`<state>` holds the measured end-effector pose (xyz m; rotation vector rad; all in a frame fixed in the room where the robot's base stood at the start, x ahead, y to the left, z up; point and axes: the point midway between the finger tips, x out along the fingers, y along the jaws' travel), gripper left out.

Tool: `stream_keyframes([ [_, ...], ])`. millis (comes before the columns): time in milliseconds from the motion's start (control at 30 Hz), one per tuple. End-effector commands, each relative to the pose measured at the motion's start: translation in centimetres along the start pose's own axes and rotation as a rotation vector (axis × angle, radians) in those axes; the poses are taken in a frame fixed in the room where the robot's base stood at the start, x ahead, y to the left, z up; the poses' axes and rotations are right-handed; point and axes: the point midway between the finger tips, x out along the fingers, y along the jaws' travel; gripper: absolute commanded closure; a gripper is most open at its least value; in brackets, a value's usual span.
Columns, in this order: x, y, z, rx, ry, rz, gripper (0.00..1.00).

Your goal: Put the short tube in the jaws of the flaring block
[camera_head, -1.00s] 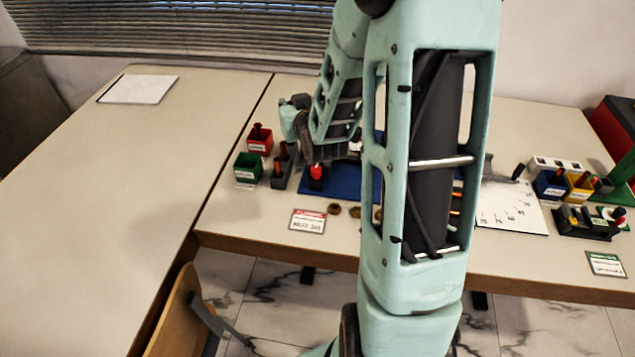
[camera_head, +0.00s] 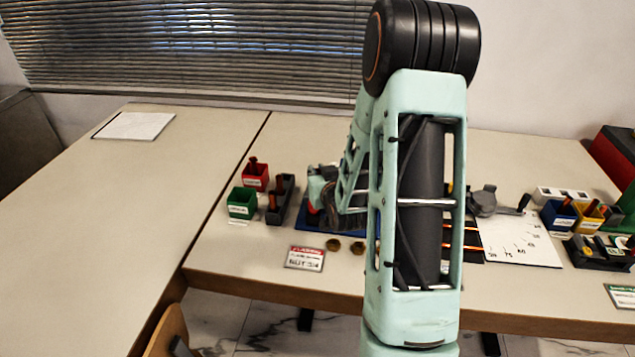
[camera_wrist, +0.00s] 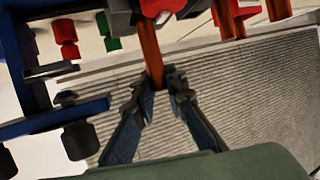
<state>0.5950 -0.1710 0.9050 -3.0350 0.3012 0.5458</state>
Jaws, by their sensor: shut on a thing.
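In the wrist view my gripper (camera_wrist: 160,85) is shut on a copper-coloured tube (camera_wrist: 151,52), which runs up from the fingertips. The tube's upper end is by a red piece (camera_wrist: 161,8) and a dark block (camera_wrist: 120,18) at the picture's top edge; I cannot tell whether it touches them. I cannot make out the flaring block for certain. In the head view my arm hides most of the work area on the blue mat (camera_head: 305,217), and the fingers and held tube do not show there.
A red bin (camera_head: 254,183), a green bin (camera_head: 241,208) and a dark holder (camera_head: 283,209) with copper tubes stand left of the mat. Brass nuts (camera_head: 333,244) lie in front. Blue (camera_head: 557,220) and yellow (camera_head: 585,222) bins stand at right. The left table is mostly clear.

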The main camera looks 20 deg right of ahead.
Motion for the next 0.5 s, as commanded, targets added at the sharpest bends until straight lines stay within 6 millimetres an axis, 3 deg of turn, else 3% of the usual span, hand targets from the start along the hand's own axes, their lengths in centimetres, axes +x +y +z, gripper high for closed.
stream_keyframes([
  [200, 1.0, 0.0, 2.7, 0.002, -0.002, 0.0, 1.0],
  [500, 1.1, 0.0, 2.9, 0.0, 0.001, 0.0, 1.0],
])
